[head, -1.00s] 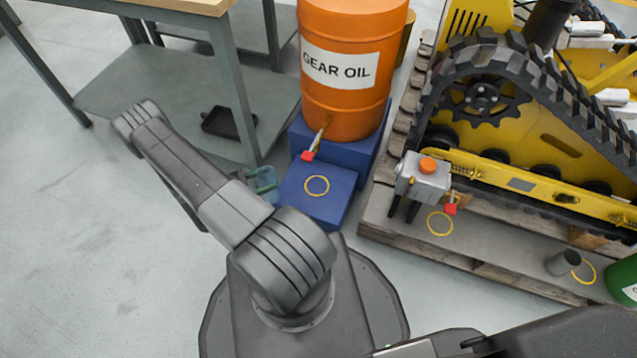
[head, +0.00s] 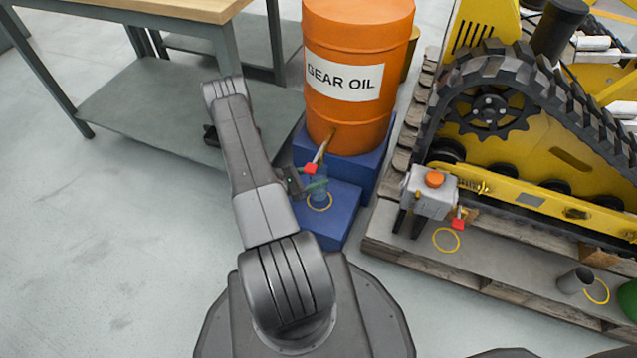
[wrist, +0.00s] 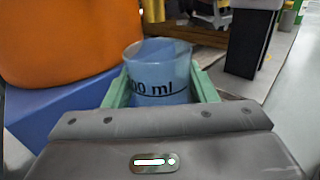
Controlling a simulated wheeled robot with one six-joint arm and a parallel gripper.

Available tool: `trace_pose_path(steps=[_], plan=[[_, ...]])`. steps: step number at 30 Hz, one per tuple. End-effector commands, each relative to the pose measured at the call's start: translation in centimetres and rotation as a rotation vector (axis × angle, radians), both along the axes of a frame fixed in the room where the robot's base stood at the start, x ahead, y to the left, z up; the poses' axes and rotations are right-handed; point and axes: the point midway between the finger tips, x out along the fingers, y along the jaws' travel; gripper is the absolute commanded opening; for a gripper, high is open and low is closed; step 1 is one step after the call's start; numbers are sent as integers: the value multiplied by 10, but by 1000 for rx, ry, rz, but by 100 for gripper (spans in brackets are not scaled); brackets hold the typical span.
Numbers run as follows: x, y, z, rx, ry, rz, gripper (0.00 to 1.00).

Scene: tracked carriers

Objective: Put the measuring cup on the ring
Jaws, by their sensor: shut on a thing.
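The measuring cup (wrist: 160,72) is clear bluish plastic with "00 ml" legible on its side, and it looks upright. My gripper (wrist: 160,92) is shut on it, with a green finger on each side. In the head view the cup (head: 319,189) is at the blue step below the orange drum's tap. It overlaps the far part of a yellow ring (head: 322,208) painted on that step. I cannot tell whether the cup touches the step or hangs above it. The ring is hidden in the wrist view.
The orange gear oil drum (head: 355,55) stands behind, its red-handled tap (head: 311,168) close to the cup. More yellow rings lie on the pallet, one near a grey box (head: 432,197) and one beside a grey cylinder (head: 575,280). A workbench (head: 170,110) stands at left.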

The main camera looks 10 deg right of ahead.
Motion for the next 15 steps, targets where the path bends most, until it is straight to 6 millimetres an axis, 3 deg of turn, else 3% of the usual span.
trace_pose_path(steps=[5,10,15], plan=[[1,-11,-4,-1,0,-2,25],[1,-9,-35,0,1,0,25],[1,-9,-35,0,0,-1,25]])
